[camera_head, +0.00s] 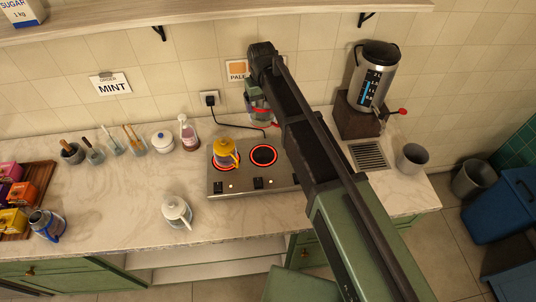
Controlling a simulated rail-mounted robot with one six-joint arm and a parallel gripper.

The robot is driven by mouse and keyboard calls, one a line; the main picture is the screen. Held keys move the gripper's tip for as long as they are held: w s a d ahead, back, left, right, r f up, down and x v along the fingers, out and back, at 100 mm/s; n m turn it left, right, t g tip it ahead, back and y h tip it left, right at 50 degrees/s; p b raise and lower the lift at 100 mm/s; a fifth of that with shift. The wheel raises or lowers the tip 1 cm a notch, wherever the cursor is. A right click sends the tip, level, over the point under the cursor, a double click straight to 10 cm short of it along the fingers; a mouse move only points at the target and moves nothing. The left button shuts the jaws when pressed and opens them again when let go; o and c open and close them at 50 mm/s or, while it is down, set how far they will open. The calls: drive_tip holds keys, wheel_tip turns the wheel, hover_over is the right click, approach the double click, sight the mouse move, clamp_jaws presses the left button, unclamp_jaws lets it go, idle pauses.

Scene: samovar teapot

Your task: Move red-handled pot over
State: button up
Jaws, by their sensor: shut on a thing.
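The red-handled pot (259,117) looks like a glass vessel with a red handle and rim, close behind the hob, partly hidden by my arm. My gripper (257,96) is at its top, shut on it; the fingertips are mostly hidden. I cannot tell whether the pot is raised or resting on something. The hob (222,187) is below and in front of it. A yellow pot (225,153) stands on its glowing left burner. The right burner (264,155) glows red and is bare.
A samovar (377,75) with a red tap stands right, beside a drain grate (369,156) and grey cup (412,158). A white-lidded pot (177,212) stands front left. Jars and cups line the back left. A sign (111,84) reads MINT. The left-middle counter is clear.

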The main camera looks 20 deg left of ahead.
sight(263, 120)
wheel_tip(263, 120, down, 21)
drive_tip(key=b, duration=2)
drive_tip(key=shift+r, duration=0.5)
drive_tip(key=shift+c, duration=0.5)
drive_tip(key=shift+f+b, duration=0.3)
drive_tip(key=o, duration=1.1)
drive_tip(key=shift+r, duration=0.1)
drive_tip(key=shift+r, duration=0.1)
wheel_tip(263, 120, up, 12)
drive_tip(key=p, duration=1.3)
drive_tip(key=shift+r, duration=0.25)
drive_tip(key=shift+f, duration=0.15)
